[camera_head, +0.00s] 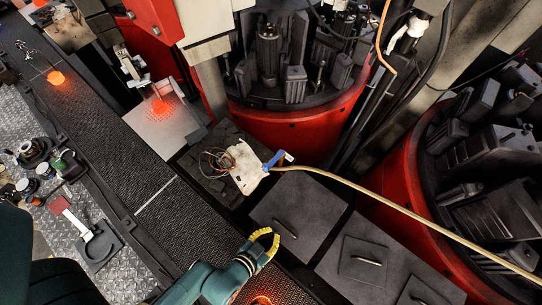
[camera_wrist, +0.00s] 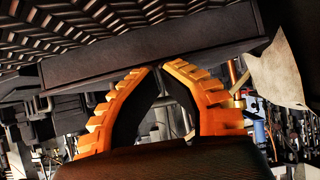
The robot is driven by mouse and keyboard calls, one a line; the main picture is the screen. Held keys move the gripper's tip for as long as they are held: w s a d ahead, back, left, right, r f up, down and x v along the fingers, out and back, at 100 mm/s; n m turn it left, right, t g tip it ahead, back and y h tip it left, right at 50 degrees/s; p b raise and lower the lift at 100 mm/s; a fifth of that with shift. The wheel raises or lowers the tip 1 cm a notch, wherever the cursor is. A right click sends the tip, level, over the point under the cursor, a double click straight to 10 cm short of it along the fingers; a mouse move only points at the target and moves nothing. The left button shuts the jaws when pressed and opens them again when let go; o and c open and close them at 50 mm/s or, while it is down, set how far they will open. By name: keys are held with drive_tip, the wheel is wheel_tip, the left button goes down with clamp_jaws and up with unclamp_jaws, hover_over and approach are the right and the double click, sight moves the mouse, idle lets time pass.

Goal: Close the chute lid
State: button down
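In the head view, several dark flat plates with small bar handles lie right of the conveyor: one plate (camera_head: 268,208), another (camera_head: 350,272) with a smaller square lid (camera_head: 378,250) on it. I cannot tell for sure which is the chute lid. My gripper (camera_head: 274,238) is low in the middle, beside the nearest plate's lower left corner. In the wrist view, its orange ribbed fingers (camera_wrist: 159,67) curve inward and their tips nearly meet. The tips are close to a long dark edge (camera_wrist: 190,40); contact is unclear. No held object shows.
A dark conveyor (camera_head: 130,150) runs diagonally at left, with glowing orange pieces (camera_head: 160,106) nearby. Two red rotary moulds (camera_head: 305,130) (camera_head: 395,200) stand at right. A tan hose (camera_head: 400,215) crosses above the plates. A pale sheet (camera_head: 245,168) lies behind them.

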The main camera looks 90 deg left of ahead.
drive_tip(key=shift+s+d+f, duration=0.2)
drive_tip(key=shift+f, duration=0.2)
wheel_tip(320, 180, up, 6)
drive_tip(key=p, duration=0.6)
drive_tip(key=s+d+f+b, duration=0.1)
drive_tip(key=s+d, duration=0.1)
drive_tip(key=s+d+f+b, duration=0.3)
drive_tip(key=s+d, duration=0.1)
drive_tip(key=shift+d+f+b, duration=0.25)
drive_tip(key=shift+d+b, duration=0.05)
drive_tip(key=shift+d, duration=0.05)
